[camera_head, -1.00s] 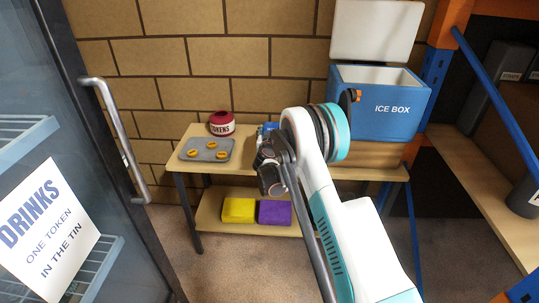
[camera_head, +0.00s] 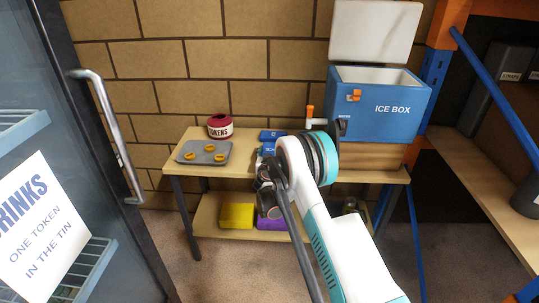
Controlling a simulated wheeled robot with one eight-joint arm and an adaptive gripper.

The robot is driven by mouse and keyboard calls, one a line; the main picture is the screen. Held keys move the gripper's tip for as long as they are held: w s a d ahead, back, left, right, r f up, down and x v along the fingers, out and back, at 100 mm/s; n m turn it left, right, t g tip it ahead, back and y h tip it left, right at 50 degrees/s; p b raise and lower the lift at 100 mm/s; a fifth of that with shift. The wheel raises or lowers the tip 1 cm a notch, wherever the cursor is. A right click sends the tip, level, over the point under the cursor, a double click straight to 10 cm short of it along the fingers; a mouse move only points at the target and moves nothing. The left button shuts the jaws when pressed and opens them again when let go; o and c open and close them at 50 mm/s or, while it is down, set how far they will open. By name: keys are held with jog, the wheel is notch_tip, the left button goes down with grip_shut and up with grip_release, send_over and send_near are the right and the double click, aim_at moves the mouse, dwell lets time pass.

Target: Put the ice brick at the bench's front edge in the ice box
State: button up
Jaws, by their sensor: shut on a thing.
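The blue ice box (camera_head: 385,117) stands on a wooden block at the bench's right end, its white lid raised and its inside open. The bench (camera_head: 200,134) is a light wooden table with a lower shelf. My gripper (camera_head: 264,160) is at the bench's front edge, left of the ice box, and is shut on a blue ice brick (camera_head: 267,148). My arm hides much of the gripper and part of the brick. A second blue brick (camera_head: 272,135) lies behind it on the bench top.
A grey tray (camera_head: 217,145) with several orange rings and a red tokens tin (camera_head: 220,126) are at the left. Yellow (camera_head: 237,215) and purple (camera_head: 270,224) blocks lie on the shelf below. A glass drinks door (camera_head: 60,130) is left; blue-orange racking (camera_head: 437,70) is right.

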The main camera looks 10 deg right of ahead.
jog(key=shift+f, duration=0.1)
jog(key=o, duration=1.3)
